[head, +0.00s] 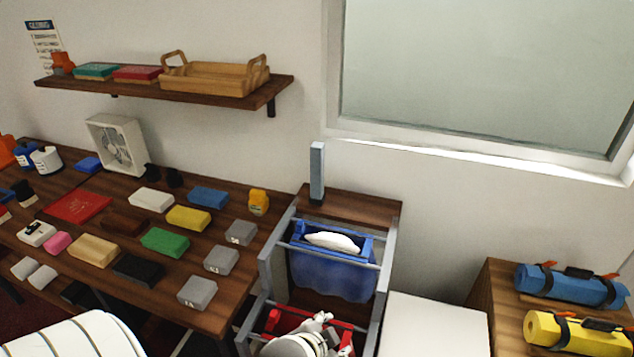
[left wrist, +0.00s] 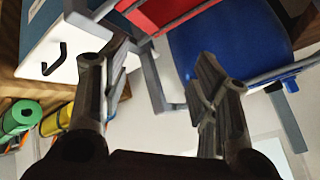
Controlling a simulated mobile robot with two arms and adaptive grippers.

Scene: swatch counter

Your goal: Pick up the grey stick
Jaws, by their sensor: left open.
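A slim upright grey-blue stick (head: 317,172) stands in the head view at the back of the wooden top behind the bins, close to the wall. Its foot looks dark. My right gripper is not in view.
The blue bin (head: 330,276) hangs in the frame below the stick. Swatch blocks, including a grey block (head: 198,291), cover the counter at left. A white top (head: 432,325) and rolled mats, one blue (head: 570,287), one yellow (head: 575,332), lie at right.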

